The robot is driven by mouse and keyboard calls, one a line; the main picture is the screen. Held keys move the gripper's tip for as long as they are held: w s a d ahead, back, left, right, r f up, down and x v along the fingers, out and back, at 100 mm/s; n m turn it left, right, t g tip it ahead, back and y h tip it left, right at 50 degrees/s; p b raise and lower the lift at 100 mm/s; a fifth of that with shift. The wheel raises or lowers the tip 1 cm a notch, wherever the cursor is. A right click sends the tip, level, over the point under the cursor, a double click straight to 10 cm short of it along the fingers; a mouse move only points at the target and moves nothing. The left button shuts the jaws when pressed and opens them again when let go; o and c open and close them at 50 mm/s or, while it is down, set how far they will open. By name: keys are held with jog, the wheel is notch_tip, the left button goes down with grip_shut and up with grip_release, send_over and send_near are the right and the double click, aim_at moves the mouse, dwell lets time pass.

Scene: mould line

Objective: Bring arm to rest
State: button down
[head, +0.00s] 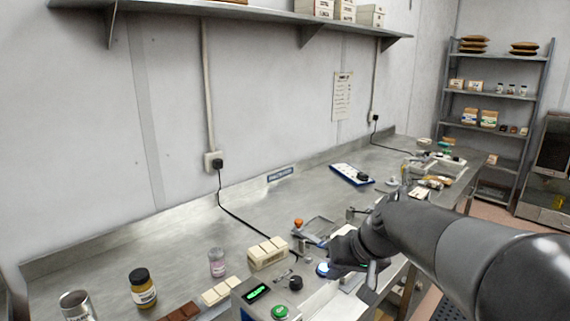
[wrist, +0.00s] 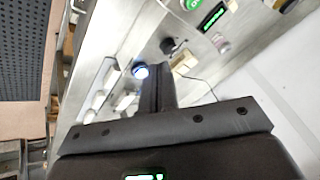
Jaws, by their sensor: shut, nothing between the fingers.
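My gripper (head: 372,276) is at the end of my dark arm, which reaches in from the right in the head view. It is over the near side of the steel bench, beside a blue-lit button (head: 322,268). In the wrist view my gripper (wrist: 155,72) is shut with nothing in it, and the lit button (wrist: 140,70) shows just left of the fingers. Whether the fingers touch anything below is hard to tell.
The steel bench (head: 240,235) carries a machine with a green display (head: 256,293), a green button (head: 280,312), a cream block (head: 268,253), a brown-filled jar (head: 142,288) and a metal cup (head: 76,304). A shelf rack (head: 495,95) stands at the back right.

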jog(key=s+d+h, duration=0.2)
jog(key=s, duration=0.6)
jog(key=s+d+f+m+h, duration=0.1)
jog(key=s+d+h, duration=0.1)
jog(key=s, duration=0.7)
jog(key=shift+f+t, duration=0.25)
jog(key=shift+t, duration=0.15)
